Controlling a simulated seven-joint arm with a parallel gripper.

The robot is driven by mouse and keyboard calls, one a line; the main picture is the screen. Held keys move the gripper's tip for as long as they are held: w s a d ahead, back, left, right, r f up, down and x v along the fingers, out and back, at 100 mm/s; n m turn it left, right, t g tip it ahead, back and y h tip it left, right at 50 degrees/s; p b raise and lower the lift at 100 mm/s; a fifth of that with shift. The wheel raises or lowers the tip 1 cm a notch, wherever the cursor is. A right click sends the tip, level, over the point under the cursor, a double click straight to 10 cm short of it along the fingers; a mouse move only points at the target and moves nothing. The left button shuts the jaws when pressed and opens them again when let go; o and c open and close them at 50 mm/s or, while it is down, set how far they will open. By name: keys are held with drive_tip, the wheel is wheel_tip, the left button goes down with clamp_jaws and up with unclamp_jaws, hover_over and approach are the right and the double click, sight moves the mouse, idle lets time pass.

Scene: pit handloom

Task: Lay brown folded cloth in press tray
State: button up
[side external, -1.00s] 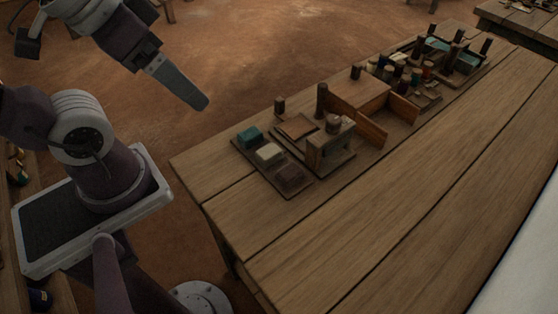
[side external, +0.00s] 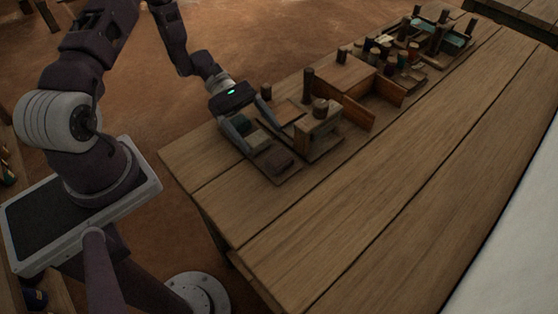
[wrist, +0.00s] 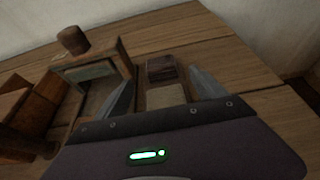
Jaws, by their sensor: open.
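The brown folded cloth (side external: 279,161) lies at the near end of a flat wooden holder on the table. It also shows in the wrist view (wrist: 161,70), beyond a pale folded cloth (wrist: 165,96). My gripper (side external: 260,143) is open and low over the holder, its fingers on either side of the cloth row. In the wrist view my gripper (wrist: 163,80) has nothing clearly between its tips. A wooden press with a knob (side external: 318,127) stands beside the holder, with a flat tan panel (side external: 288,112) behind it. I cannot tell which part is the press tray. The teal cloth is mostly hidden by my gripper.
Upright wooden pegs (side external: 308,80) rise close to my gripper. A wooden box (side external: 343,76) with an open flap and several spools (side external: 385,50) stand farther along the table. The front of the tabletop (side external: 350,200) is clear.

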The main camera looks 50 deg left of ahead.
sight(277, 158)
drive_tip(key=x, duration=0.7)
drive_tip(key=shift+s, duration=0.1)
drive_tip(key=c, duration=1.6)
drive_tip(key=shift+o, duration=0.2)
wheel_tip(277, 158, up, 10)
drive_tip(key=shift+a+f, duration=0.1)
drive_tip(key=shift+f, duration=0.1)
drive_tip(key=w+a+r+n+t+y, duration=0.1)
drive_tip(key=w+a+r+n+t, duration=0.15)
drive_tip(key=w+a, duration=0.35)
drive_tip(key=w+a+r+n+t, duration=0.2)
drive_tip(key=w+a+t, duration=0.1)
drive_tip(key=w+a, duration=0.25)
wheel_tip(277, 158, down, 10)
drive_tip(key=shift+w+d+f, duration=0.1)
drive_tip(key=shift+f, duration=0.05)
